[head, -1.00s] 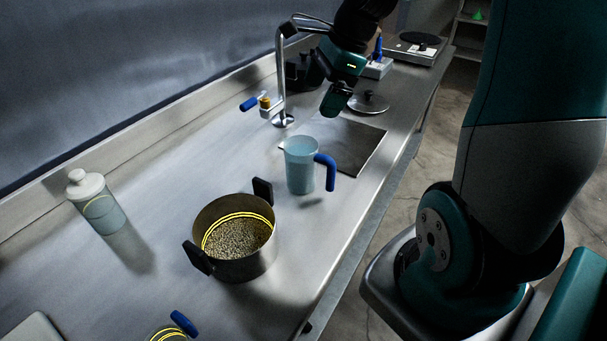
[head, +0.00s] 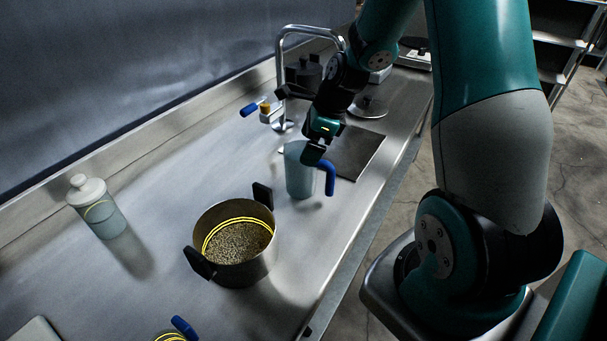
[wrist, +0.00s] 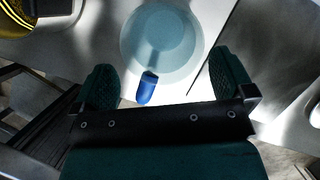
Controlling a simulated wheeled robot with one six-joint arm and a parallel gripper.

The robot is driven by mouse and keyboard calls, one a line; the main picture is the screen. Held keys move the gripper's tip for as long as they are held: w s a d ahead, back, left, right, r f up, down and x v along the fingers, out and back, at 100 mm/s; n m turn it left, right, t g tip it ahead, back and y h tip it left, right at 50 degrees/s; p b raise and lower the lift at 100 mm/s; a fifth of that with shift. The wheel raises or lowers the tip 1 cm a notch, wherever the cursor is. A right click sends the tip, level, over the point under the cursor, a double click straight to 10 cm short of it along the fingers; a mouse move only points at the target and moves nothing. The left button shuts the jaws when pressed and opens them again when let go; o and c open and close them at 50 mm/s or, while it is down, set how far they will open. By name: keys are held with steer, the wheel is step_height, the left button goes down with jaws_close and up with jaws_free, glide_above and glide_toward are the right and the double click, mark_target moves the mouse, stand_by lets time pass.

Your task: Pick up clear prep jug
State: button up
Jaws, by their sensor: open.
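The clear prep jug (head: 298,172) stands upright on the steel counter, pale blue and see-through, with a blue handle (head: 328,177) on its right side. In the wrist view the jug (wrist: 162,42) is seen from above, with its blue handle (wrist: 147,88) pointing toward my gripper. My gripper (head: 313,152) is above the jug's handle side in the head view and hides part of the rim. In the wrist view my gripper (wrist: 168,88) is open, its two green fingers apart with the handle between them in the picture; no contact shows.
A steel pot (head: 236,262) of grains with dark handles stands in front of the jug. A white-capped bottle (head: 97,207) is at left. The counter left of the jug is clear.

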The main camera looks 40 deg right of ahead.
mark_target(310, 175)
steer(key=p+x, duration=0.1)
steer(key=x, duration=0.3)
steer(key=shift+w+f, duration=0.2)
steer(key=shift+f, duration=0.1)
steer(key=c, duration=1.6)
steer(key=shift+r, duration=0.1)
